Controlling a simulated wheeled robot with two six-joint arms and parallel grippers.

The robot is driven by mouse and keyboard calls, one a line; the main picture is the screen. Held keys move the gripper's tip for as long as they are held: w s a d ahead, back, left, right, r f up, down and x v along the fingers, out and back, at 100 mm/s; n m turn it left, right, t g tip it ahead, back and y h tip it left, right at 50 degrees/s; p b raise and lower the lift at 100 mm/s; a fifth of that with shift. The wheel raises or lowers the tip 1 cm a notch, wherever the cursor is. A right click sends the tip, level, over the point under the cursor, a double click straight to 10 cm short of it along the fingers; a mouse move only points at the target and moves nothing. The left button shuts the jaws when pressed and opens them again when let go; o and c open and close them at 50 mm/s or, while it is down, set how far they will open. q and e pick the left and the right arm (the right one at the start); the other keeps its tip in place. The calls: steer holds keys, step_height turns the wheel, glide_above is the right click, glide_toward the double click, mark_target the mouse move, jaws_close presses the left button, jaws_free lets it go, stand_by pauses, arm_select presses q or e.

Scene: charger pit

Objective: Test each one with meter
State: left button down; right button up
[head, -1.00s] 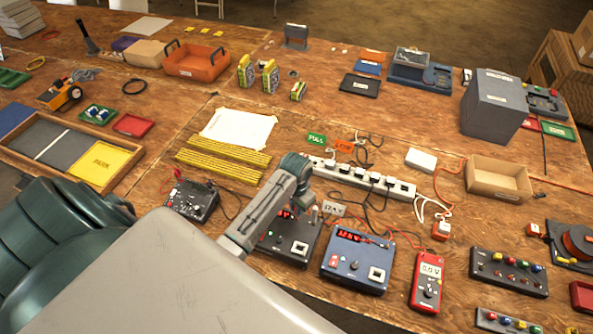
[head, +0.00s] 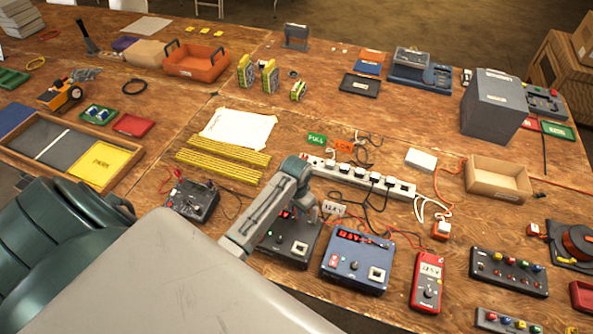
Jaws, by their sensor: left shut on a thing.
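My left arm reaches in over the table, and its gripper (head: 312,207) points down behind the dark charger (head: 297,250). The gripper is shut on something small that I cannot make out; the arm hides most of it. The blue charger (head: 352,263) stands just right, with a lit red display and a lead lying across its top. The red handheld meter (head: 427,288) lies farther right; its screen shows digits too small to read surely. My right gripper is not in view.
A white power strip (head: 360,177) with several plugs and loose cables lies behind the chargers. A black box with leads (head: 192,200) sits left of the arm. An open cardboard box (head: 498,180) and a button panel (head: 508,271) are at right. Yellow strips (head: 222,166) lie behind the arm.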

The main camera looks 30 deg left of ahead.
arm_select(q)
steer(key=shift+f, duration=0.3)
stand_by(0.7)
steer(key=c, duration=1)
jaws_free()
steer(key=shift+r, duration=0.15)
steer(key=shift+r, duration=3.65)
